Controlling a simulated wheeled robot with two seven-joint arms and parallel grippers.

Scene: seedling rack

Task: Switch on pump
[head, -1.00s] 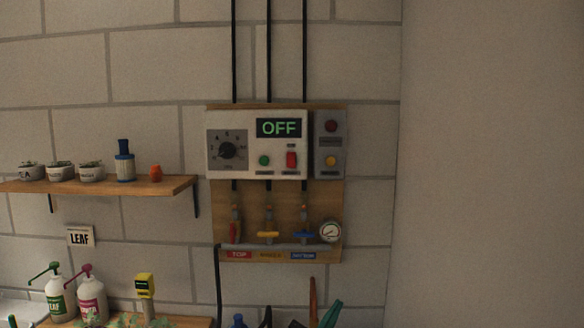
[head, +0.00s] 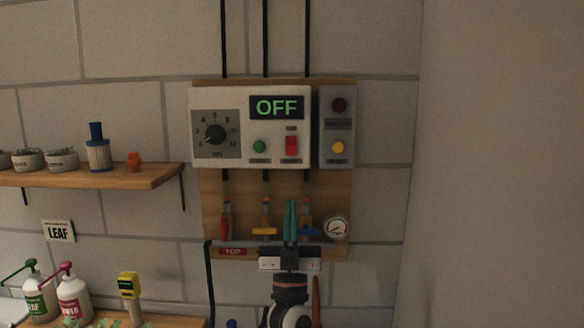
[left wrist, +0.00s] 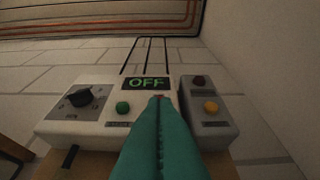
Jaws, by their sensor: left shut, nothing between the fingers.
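The white pump control box (head: 222,98) hangs on a wooden board on the wall. Its display (head: 277,107) reads OFF in green. Below the display are a green button (head: 260,146) and a red switch (head: 292,146); a black dial (head: 214,134) is at the left. My left gripper (head: 291,204) is shut and empty, its teal fingers pointing up below the red switch, in front of the valves. In the left wrist view the fingers (left wrist: 159,100) cover most of the red switch; the green button (left wrist: 123,108) shows beside them. I cannot tell whether they touch. My right gripper is not in view.
A grey box (head: 337,125) with a dark red lamp and a yellow button adjoins on the right. Red and yellow valves and a gauge (head: 336,228) sit below. A shelf (head: 95,177) with pots is at the left.

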